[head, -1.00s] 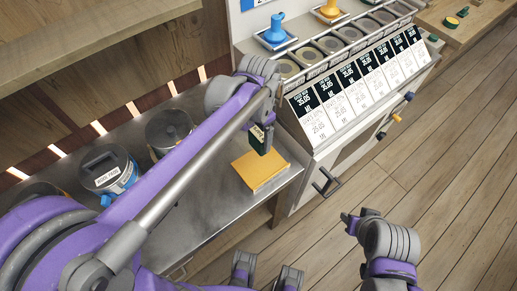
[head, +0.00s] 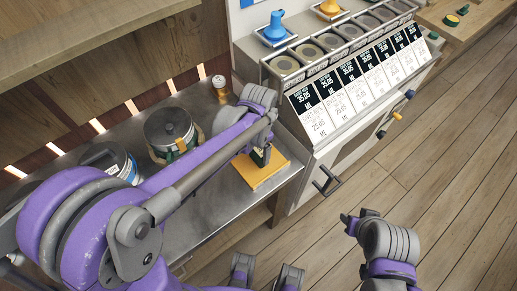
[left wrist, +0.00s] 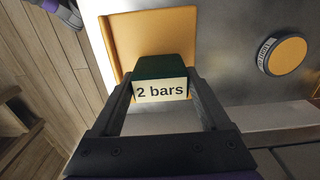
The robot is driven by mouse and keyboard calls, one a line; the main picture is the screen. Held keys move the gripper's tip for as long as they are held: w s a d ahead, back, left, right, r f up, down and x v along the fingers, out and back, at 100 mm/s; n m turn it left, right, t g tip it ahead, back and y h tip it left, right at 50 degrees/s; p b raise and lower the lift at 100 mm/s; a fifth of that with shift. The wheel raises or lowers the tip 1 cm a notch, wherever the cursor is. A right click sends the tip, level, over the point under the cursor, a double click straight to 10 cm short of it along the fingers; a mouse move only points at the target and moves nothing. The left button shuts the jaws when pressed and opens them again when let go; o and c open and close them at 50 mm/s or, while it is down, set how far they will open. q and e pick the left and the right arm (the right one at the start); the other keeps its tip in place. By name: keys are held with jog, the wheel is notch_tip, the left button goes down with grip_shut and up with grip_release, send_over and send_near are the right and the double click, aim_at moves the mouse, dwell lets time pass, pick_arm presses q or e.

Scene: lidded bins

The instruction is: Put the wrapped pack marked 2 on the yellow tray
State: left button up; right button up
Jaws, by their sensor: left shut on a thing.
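The wrapped pack (left wrist: 160,68) is dark green, and its pale label reads "2 bars" in the left wrist view. My left gripper (left wrist: 158,92) is shut on it, a finger on each side. In the head view the pack (head: 261,156) shows below my left gripper (head: 260,148), over the yellow tray (head: 268,179). The yellow tray (left wrist: 124,35) also lies behind the pack in the left wrist view. I cannot tell whether the pack touches the tray. What seems to be my right gripper (head: 349,223) is at lower right over the floor, its fingers unclear.
The tray lies on a metal counter (head: 208,200). A cabinet with several round-topped bins and price cards (head: 350,90) rises right of the tray.

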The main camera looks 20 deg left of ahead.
aim_at(258, 149)
pick_arm(q)
jog(key=o, duration=1.2)
jog(key=shift+r, duration=0.45)
notch_tip(258, 149, up, 11)
jog(key=p, duration=0.2)
jog(key=s+a+f+n+t, duration=0.1)
jog(key=s+a+f+n, duration=0.1)
jog(key=s, duration=0.3)
jog(key=s+a+f+n+t, duration=0.2)
jog(key=s+f+n, duration=0.1)
jog(key=s, duration=0.2)
jog(key=s+a+f+n+t, duration=0.2)
jog(key=s, duration=0.3)
jog(key=shift+a+f+n, duration=0.2)
jog(key=shift+a+n, duration=0.1)
